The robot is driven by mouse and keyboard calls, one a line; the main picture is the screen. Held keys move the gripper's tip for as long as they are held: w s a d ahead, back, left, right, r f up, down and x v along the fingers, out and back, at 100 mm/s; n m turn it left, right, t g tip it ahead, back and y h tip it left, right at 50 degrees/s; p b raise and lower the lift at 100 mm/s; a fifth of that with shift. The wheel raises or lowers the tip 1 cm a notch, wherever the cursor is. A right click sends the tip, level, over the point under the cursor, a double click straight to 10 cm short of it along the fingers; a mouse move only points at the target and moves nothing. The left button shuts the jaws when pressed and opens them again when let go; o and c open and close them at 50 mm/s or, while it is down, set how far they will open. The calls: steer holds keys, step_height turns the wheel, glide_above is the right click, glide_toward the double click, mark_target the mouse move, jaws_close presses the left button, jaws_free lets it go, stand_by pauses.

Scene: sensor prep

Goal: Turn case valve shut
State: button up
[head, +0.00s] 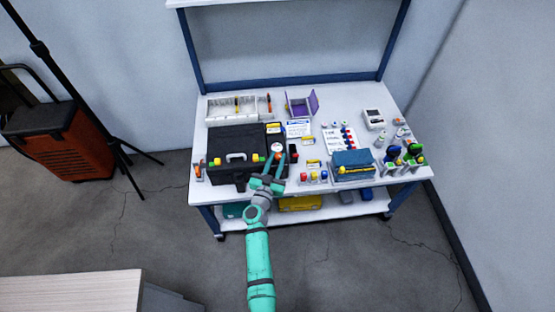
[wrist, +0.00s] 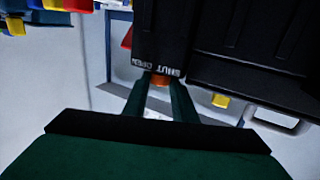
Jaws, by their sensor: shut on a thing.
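The black case (head: 232,143) lies at the front left of the workbench, with a pale handle and coloured latches on its front. It also fills the upper right of the wrist view (wrist: 235,30). My gripper (head: 272,166) reaches the right end of the case's front. In the wrist view, my gripper (wrist: 161,86) is shut on an orange valve knob (wrist: 159,79), one finger on each side. White letters reading SHUT and OPEN stand upside down beside the knob. The fingers cover part of the knob, and its exact angle cannot be told.
The white workbench (head: 198,197) holds a grey parts tray (head: 220,107), a purple open box (head: 302,102), a blue pouch (head: 352,158) and several small bottles to the right. An orange tool cabinet (head: 48,142) and a tripod stand at left. Floor in front is clear.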

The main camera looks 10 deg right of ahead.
steer(key=shift+w+a+m+g+h, duration=0.15)
steer(key=shift+m+g+h, duration=0.95)
steer(key=shift+h, duration=0.25)
steer(key=shift+w+a+m+g+h, duration=0.1)
steer(key=shift+m+g+h, duration=0.95)
steer(key=shift+h, duration=0.3)
steer(key=o, duration=1)
steer(key=shift+o, duration=0.2)
steer(key=v, duration=1.1)
steer(key=shift+w, duration=0.1)
